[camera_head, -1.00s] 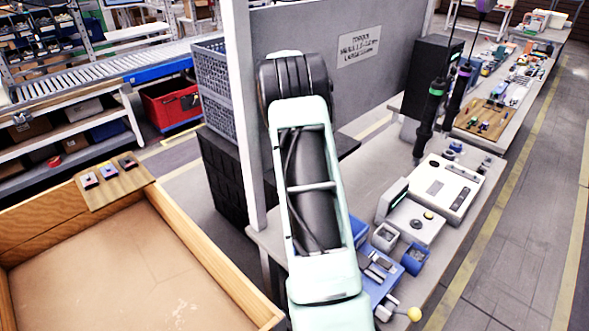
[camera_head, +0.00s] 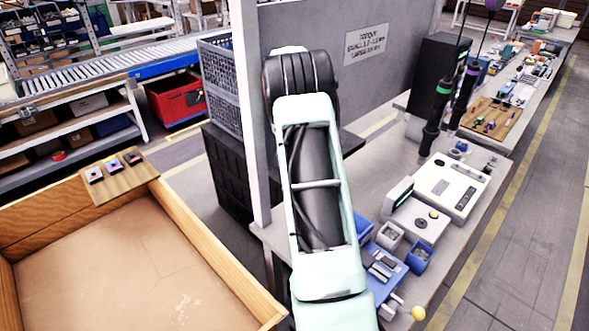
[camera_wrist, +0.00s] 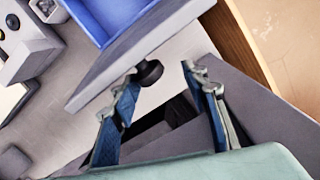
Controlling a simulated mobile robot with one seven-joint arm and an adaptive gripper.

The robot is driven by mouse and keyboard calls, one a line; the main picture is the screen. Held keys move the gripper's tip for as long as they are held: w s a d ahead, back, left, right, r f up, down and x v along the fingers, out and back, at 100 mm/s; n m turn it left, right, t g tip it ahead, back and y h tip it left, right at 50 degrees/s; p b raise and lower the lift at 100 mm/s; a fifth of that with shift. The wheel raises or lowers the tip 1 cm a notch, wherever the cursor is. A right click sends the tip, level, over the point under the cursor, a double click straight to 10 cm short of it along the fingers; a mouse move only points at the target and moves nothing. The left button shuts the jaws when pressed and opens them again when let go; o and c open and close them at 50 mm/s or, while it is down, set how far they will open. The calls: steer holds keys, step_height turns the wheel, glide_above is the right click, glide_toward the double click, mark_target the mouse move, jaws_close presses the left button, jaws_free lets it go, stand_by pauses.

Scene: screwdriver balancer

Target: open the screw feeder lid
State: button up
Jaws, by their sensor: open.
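I cannot tell for sure which is the screw feeder, and I see no raised lid on either. My gripper is not visible in the head view. In the wrist view my gripper (camera_wrist: 162,72) is open, with two blue-grey fingers apart and nothing held. A round black knob or foot (camera_wrist: 149,72) shows near the left fingertip, at the edge of a grey slab (camera_wrist: 135,50); contact is unclear.
Black-handled screwdrivers (camera_head: 437,112) hang over the bench. A grey partition (camera_head: 310,25) stands behind my arm. A wooden crate (camera_head: 225,268) is at the left.

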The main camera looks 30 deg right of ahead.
step_height(320, 180, up, 7)
steer(key=w, duration=0.1)
steer(key=shift+a, duration=0.15)
steer(key=shift+s+a+f, duration=0.1)
stand_by(0.5)
